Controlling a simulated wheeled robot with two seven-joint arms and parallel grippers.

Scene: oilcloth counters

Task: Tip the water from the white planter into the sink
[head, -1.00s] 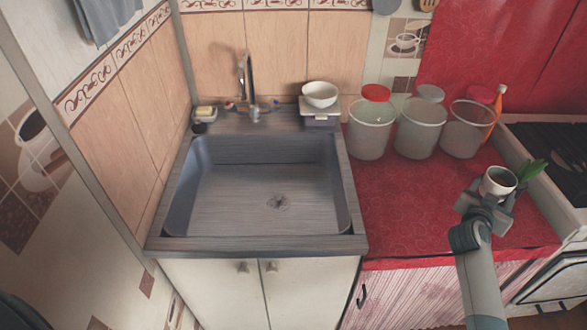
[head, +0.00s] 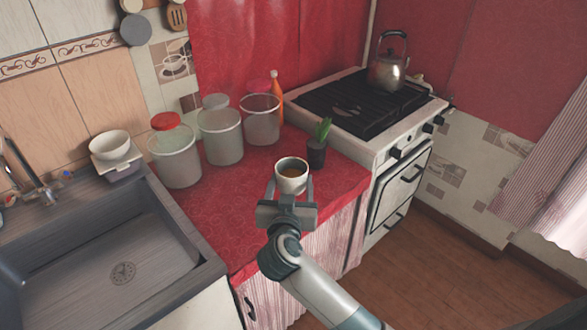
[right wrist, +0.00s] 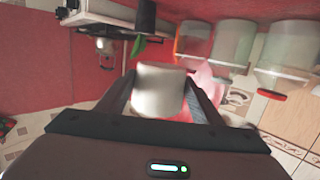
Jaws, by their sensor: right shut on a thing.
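The white planter (head: 291,181) is a small round pot with brownish liquid showing inside its rim. It looks upright at the front part of the red counter. My right gripper (head: 291,192) is shut on it, one finger on each side. In the right wrist view the planter (right wrist: 159,90) sits between the two fingers of the gripper (right wrist: 160,98). I cannot tell whether its base touches the counter. The grey sink (head: 110,265) is at the lower left of the head view, with its drain visible and its left part cut off. My left gripper is not in view.
Several clear containers (head: 220,137) stand along the back of the red counter (head: 222,207). A dark pot with a green plant (head: 316,153) is just right of the planter. The stove (head: 375,115) with a kettle (head: 388,70) is farther right. A white bowl (head: 109,146) sits behind the sink.

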